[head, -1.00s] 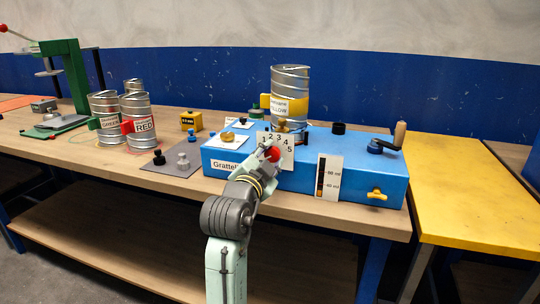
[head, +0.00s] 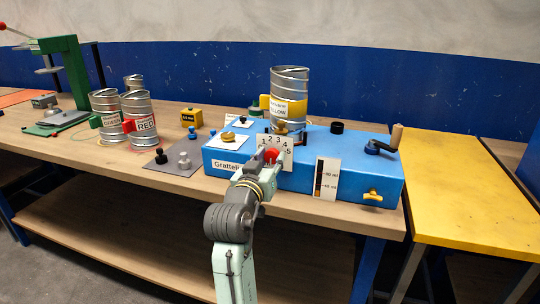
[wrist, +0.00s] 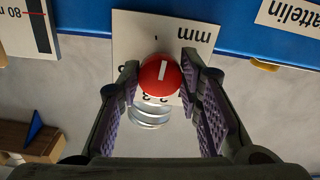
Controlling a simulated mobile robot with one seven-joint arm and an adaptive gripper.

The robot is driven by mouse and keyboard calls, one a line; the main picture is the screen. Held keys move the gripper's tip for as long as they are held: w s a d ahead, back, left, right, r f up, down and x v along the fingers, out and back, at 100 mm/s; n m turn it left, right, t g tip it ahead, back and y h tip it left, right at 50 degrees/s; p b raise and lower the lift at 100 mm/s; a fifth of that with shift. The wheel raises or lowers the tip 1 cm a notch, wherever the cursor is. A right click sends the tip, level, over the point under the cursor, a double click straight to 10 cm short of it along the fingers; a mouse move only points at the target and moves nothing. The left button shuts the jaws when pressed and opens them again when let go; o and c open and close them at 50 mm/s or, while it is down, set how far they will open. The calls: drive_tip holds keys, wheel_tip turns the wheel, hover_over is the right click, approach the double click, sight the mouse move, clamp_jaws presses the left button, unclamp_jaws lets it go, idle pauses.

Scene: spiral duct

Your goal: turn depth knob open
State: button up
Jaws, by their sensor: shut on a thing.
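The red depth knob (head: 271,156) sits on the front of the blue machine (head: 340,153), over a white dial plate (head: 286,143) with numbers. In the wrist view the knob (wrist: 154,83) is a round red cap with a white pointer line, and the plate (wrist: 133,30) behind it reads "mm" upside down. My gripper (head: 267,160) is at the knob from the front. In the wrist view my gripper (wrist: 160,72) has one finger on each side of the knob and is shut on it. My gripper hides part of the dial in the head view.
A metal duct can with a yellow label (head: 289,90) stands on the machine. A black crank (head: 376,147), a level gauge (head: 326,178) and a yellow tap (head: 372,195) are to the right. Cans labelled green and red (head: 139,116) stand at left.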

drive_tip(key=shift+n+p, duration=0.4)
drive_tip(key=shift+n, duration=0.6)
drive_tip(key=o, duration=1.2)
drive_tip(key=shift+c, duration=0.2)
drive_tip(key=v, duration=1.2)
